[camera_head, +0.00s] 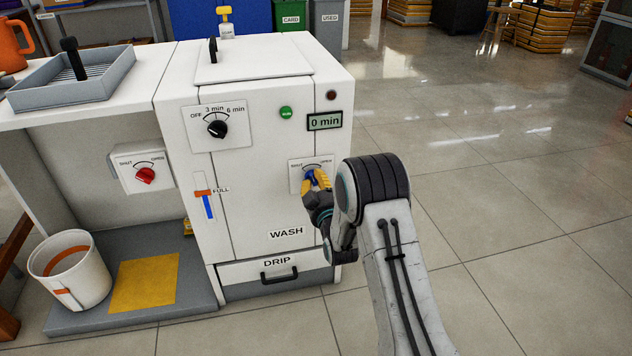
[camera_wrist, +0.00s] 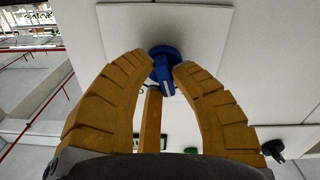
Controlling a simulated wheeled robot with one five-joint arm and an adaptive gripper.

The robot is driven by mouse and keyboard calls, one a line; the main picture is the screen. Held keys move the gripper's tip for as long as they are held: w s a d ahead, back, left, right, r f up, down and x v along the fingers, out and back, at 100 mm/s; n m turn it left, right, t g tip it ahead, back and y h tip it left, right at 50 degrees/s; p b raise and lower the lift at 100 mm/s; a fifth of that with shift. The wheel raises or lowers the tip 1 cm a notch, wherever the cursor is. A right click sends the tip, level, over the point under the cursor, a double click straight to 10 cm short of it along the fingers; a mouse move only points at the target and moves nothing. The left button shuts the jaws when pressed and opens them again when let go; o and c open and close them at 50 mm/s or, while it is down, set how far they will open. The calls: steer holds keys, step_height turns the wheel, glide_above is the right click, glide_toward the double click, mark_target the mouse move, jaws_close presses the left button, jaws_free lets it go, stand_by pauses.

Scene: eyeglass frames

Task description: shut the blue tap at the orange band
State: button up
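The blue tap (camera_head: 309,178) sits on a white plate marked SHUT and OPEN, at the right of the white wash machine's front. My gripper (camera_head: 318,182) is at the tap, its yellow fingers covering part of it. In the wrist view, the fingertips close on either side of the tap's blue handle (camera_wrist: 164,76), which lies between them. Part of the plate's dial is hidden in the head view. The orange band (camera_head: 202,193) crosses the upright level gauge beside the word FULL. The gauge's blue column (camera_head: 208,207) reaches up to about the band's lower edge.
A red tap (camera_head: 146,175) on its own box is at the left. A black timer knob (camera_head: 217,129) and a display reading 0 min (camera_head: 324,121) are above the gauge and blue tap. A white bucket (camera_head: 72,270) stands at lower left. The floor at right is clear.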

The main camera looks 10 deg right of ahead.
jaws_close()
steer(key=shift+a+r+n, duration=0.1)
steer(key=shift+n, duration=1.3)
steer(key=shift+a+n, duration=0.1)
steer(key=shift+n, duration=1.3)
steer(key=o, duration=0.6)
jaws_free()
steer(key=shift+o, duration=0.2)
steer(key=shift+s, duration=0.15)
steer(key=s, duration=1.1)
steer(key=shift+s, duration=0.4)
